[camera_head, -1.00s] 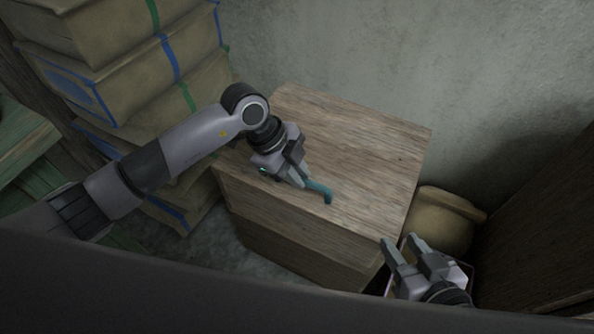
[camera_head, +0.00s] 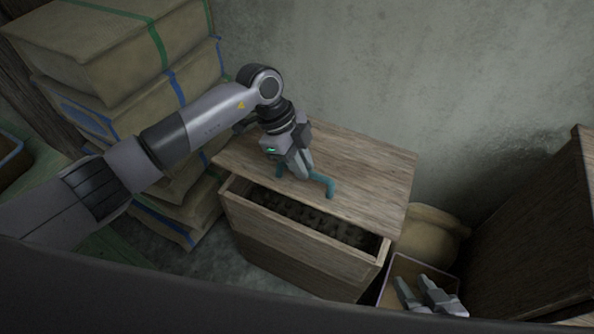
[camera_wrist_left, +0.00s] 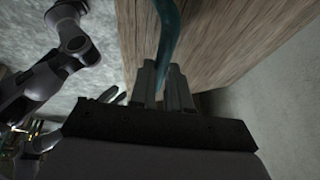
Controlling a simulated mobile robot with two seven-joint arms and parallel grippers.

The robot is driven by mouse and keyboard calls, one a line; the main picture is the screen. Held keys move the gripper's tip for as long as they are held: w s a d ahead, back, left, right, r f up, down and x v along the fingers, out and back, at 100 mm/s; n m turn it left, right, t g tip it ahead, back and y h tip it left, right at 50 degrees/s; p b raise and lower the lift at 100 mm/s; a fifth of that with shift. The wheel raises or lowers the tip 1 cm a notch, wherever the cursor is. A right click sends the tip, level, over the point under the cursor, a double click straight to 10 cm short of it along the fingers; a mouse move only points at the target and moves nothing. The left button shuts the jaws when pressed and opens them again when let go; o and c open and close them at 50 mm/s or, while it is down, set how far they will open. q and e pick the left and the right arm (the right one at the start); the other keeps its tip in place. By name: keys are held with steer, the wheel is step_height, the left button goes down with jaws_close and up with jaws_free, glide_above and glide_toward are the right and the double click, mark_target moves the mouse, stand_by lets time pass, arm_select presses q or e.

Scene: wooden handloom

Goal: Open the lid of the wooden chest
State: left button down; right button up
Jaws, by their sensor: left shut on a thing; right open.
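The wooden chest (camera_head: 285,250) stands against the wall in the head view. Its lid (camera_head: 365,170) is partly open, its front edge apart from the chest's front rim and seemingly raised. A dark strip of the inside (camera_head: 310,216) shows, with several rounded shapes in it. My left gripper (camera_head: 303,172) is shut on the teal handle (camera_head: 328,184) on the lid. In the left wrist view the handle (camera_wrist_left: 167,28) runs up from between the fingers, over the lid's wood (camera_wrist_left: 225,35). My right gripper (camera_head: 428,290) is open and empty, low at the right of the chest.
Stacked wrapped bales (camera_head: 120,55) stand left of the chest, near my left arm. A tan sack (camera_head: 428,232) and a pale-rimmed box (camera_head: 400,262) are at its right. A dark wooden piece (camera_head: 530,225) stands at far right. The wall (camera_head: 400,65) is behind.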

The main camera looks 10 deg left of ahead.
arm_select(q)
steer(key=w+d+r+p, duration=0.1)
steer(key=w+r, duration=0.5)
steer(key=r, duration=0.2)
steer(key=shift+d+p, duration=0.3)
steer(key=shift+d, duration=0.1)
arm_select(e)
step_height(320, 180, up, 3)
steer(key=shift+a, duration=0.1)
arm_select(q)
steer(key=shift+w+f, duration=0.1)
steer(key=c, duration=1.2)
jaws_free()
steer(key=shift+f, duration=0.1)
steer(key=shift+o, duration=0.5)
steer(key=shift+w+d+f, duration=0.15)
steer(key=shift+w, duration=0.1)
steer(key=shift+r, duration=0.3)
arm_select(e)
steer(key=shift+w, duration=0.2)
arm_select(q)
steer(key=shift+r, duration=0.1)
